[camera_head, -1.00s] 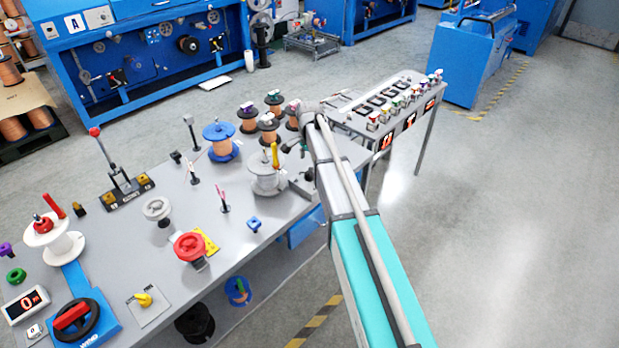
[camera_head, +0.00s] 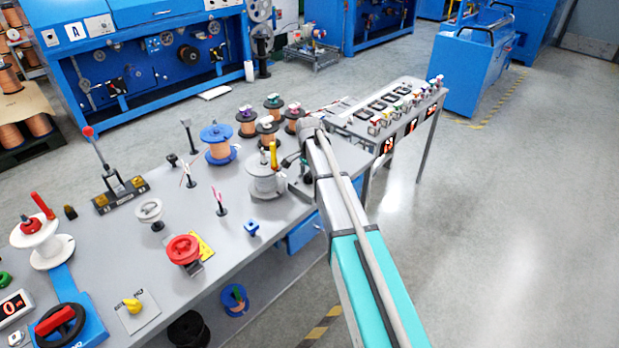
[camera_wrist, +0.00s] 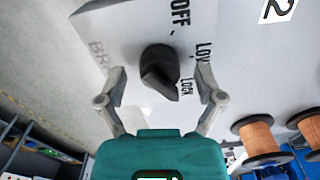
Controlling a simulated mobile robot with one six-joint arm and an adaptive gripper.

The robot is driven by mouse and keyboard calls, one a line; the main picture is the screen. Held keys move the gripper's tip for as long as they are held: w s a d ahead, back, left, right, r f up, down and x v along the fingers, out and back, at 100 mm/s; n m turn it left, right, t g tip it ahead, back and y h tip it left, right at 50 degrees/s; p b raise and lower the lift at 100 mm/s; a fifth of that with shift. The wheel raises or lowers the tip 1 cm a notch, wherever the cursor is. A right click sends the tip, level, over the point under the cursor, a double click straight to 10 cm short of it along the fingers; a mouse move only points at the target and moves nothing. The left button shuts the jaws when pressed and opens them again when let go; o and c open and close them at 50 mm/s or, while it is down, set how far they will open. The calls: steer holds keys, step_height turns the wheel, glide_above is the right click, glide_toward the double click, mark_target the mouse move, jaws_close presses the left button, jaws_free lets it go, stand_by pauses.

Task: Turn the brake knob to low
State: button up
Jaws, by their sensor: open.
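In the wrist view a black brake knob (camera_wrist: 160,72) with a raised ridge sits on a light grey panel (camera_wrist: 120,35). The labels OFF, LOW and LOCK show beside it, with part of another word at left. The ridge slants toward the lower right, its lower end near LOCK. My gripper (camera_wrist: 159,78) is open, one finger on each side of the knob, with gaps between the fingers and the knob. In the head view my arm (camera_head: 335,195) reaches to the far right end of the workbench; the gripper and knob are hidden there.
Copper spools (camera_wrist: 257,138) lie to the lower right in the wrist view. In the head view, a blue spool (camera_head: 217,144), a grey spool (camera_head: 264,182) and a red handwheel (camera_head: 183,250) stand on the workbench (camera_head: 130,260). A narrow table (camera_head: 425,115) stands beyond; floor at right is clear.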

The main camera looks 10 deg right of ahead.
steer(key=c, duration=1.1)
steer(key=shift+c, duration=0.2)
steer(key=shift+n, duration=0.4)
steer(key=n, duration=1.1)
